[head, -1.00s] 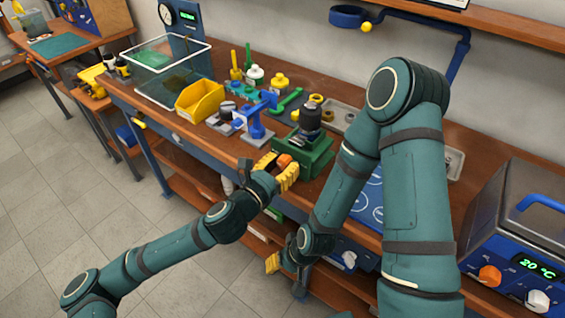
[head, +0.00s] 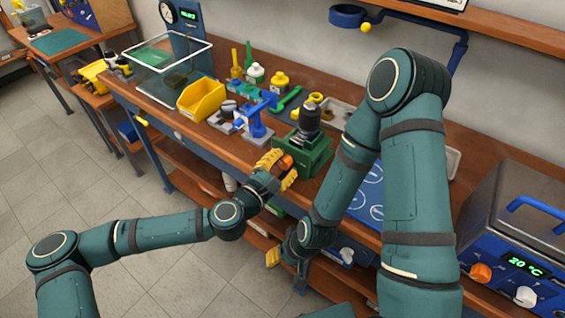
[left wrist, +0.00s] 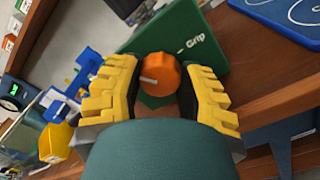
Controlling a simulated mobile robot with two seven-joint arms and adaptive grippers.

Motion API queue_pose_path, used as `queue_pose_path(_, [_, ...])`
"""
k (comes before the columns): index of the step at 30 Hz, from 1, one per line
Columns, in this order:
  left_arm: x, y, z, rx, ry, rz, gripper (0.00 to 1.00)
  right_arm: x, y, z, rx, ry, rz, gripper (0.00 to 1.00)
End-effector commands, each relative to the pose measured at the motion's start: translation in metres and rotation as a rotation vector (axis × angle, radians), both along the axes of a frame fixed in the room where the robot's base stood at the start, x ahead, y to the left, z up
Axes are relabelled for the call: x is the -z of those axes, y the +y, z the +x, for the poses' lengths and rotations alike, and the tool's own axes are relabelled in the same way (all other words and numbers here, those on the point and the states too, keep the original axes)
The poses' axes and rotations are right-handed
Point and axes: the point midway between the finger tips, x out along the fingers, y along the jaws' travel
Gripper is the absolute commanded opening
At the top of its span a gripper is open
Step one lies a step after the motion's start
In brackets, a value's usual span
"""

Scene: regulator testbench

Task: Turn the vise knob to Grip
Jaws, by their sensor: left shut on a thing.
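The green vise (head: 316,157) stands at the front edge of the bench with a dark cylindrical part (head: 310,119) upright in it. Its orange knob (head: 285,162) sits on the front face. My left gripper (head: 279,171) has its yellow fingers on both sides of the knob and is shut on it. In the left wrist view the knob (left wrist: 160,74) sits between the fingers, with its white mark toward the left. The "Grip" label (left wrist: 197,42) is to the upper right, away from the mark. My right gripper (head: 273,257) hangs low before the bench; its opening is unclear.
A yellow bin (head: 201,99), a blue clamp-like tool (head: 258,120) and several bottles stand left of the vise. A blue panel (head: 366,190) lies right of it, partly behind my right arm. A blue heater box with a display (head: 525,262) is at far right.

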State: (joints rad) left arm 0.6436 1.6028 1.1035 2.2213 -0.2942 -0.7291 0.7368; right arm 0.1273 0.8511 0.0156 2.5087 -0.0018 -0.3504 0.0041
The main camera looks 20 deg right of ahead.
Motion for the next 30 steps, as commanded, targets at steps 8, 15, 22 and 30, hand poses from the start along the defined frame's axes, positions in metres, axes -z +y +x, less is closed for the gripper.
queue_pose_path(8, [0.0, 0.0, 0.001, -0.001, -0.211, 0.165, 0.02, 0.001, 0.0, 0.0, 0.0, 0.0, 0.0, 0.47])
queue_pose_path(15, [0.0, 0.0, 0.001, 0.0, -0.392, 0.305, 0.02, 0.005, 0.0, 0.001, 0.001, -0.002, 0.0, 0.47])
queue_pose_path(22, [0.0, 0.0, 0.001, -0.001, -0.565, 0.44, 0.02, 0.011, 0.0, 0.002, 0.001, -0.005, -0.001, 0.47])
queue_pose_path(30, [0.0, 0.0, 0.001, -0.004, -0.769, 0.596, 0.02, 0.021, -0.001, 0.004, 0.002, -0.009, -0.001, 0.47])
